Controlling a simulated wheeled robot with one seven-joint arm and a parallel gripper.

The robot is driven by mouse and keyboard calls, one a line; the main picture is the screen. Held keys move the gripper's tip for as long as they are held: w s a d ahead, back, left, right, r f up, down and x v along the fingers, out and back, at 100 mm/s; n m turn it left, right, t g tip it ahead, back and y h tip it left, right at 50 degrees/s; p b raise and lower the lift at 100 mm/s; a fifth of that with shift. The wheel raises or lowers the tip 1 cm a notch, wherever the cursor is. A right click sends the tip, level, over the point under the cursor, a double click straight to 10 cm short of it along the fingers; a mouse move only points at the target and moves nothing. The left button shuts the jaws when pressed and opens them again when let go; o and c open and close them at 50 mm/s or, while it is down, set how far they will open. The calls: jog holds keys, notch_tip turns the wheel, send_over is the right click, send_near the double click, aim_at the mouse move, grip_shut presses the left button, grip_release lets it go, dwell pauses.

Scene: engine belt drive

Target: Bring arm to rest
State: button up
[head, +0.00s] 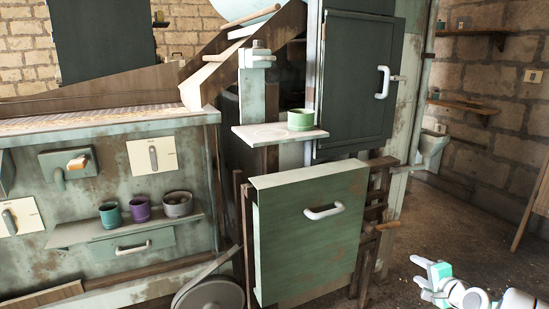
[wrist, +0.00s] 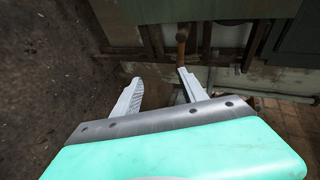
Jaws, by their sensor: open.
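My gripper (head: 422,277) is at the lower right of the head view, in free air to the right of the green machine. In the wrist view, its two fingers (wrist: 158,92) stand apart with nothing between them. The gripper touches nothing that I can see.
A green drawer panel (head: 310,235) with a white handle and a dark green door (head: 357,80) face me. A green cup (head: 300,120) stands on a small shelf (head: 262,134). Several cups sit on the left ledge (head: 80,233). The floor (head: 465,220) at right is clear.

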jog(key=s+a+r+n+g+y+p, duration=0.1)
jog(key=a+r+n+g+p, duration=0.1)
jog(key=a+r+n+p, duration=0.45)
jog(key=s+a+r+n+g+y+p, duration=0.1)
jog(key=a+r+n+g+p, duration=0.2)
jog(key=a+r, duration=0.8)
jog(key=s+a+r+n+g+h+p, duration=0.1)
jog(key=s+a+r+n+g+p, duration=0.1)
jog(key=s+a+p, duration=0.4)
jog(key=s+a+r+n+g+p, duration=0.3)
jog(key=s+a+r+n+p, duration=0.2)
jog(key=s+a, duration=0.5)
jog(key=s+r+p, duration=0.2)
jog(key=s, duration=0.4)
jog(key=shift+s+a+h, duration=0.25)
jog(key=shift+a+h, duration=0.1)
jog(key=shift+h, duration=0.05)
